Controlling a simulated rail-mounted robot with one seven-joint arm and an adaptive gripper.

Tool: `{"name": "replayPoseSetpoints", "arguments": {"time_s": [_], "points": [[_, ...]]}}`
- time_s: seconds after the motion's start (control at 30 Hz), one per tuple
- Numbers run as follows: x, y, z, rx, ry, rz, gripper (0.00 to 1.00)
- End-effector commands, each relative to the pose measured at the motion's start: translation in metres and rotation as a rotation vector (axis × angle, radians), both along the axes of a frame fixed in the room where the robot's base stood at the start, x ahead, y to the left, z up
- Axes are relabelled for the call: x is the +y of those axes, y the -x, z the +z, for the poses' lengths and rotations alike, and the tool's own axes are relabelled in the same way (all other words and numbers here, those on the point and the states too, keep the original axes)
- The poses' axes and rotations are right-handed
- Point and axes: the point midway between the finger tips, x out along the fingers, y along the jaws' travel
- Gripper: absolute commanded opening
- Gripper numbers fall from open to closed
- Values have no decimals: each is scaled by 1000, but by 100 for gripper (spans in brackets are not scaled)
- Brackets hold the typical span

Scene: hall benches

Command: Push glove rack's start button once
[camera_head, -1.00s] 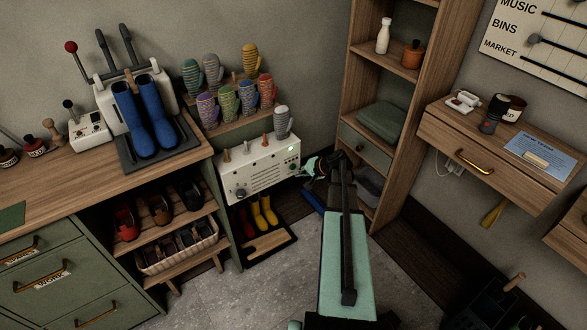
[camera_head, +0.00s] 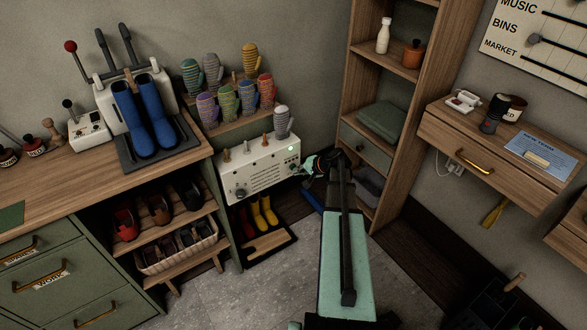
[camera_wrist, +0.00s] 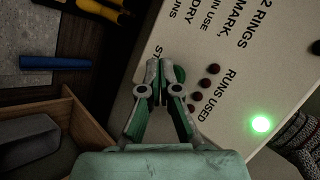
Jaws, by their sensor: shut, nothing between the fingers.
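The glove rack (camera_head: 250,174) is a white box with pegs on top, standing against the wall. Its front panel (camera_wrist: 228,70) fills the right of the wrist view, with printed words including "RUNS USED", several dark red dots and a glowing green lamp (camera_wrist: 261,123). A dark green round button (camera_wrist: 180,74) shows beside lettering beginning "ST", partly hidden by my fingers. My gripper (camera_wrist: 165,63) is shut and empty, its tips at this button. I cannot tell whether they touch it. In the head view my gripper (camera_head: 305,163) is at the rack's right end.
Striped mittens (camera_head: 228,98) hang above the rack, and one grey mitten (camera_head: 282,121) sits on its right peg. A wooden shelf unit (camera_head: 372,118) stands close to the right of my arm. Yellow boots (camera_head: 264,213) stand below. Blue boots (camera_head: 143,115) are on the left bench.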

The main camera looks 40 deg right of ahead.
Motion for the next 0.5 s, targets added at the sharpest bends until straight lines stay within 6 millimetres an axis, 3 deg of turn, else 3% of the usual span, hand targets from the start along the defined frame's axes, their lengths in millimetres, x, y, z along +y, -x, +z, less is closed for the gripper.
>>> {"name": "replayPoseSetpoints", "arguments": {"time_s": [0.5], "points": [[-1,-6,0,0,0,0,0]]}}
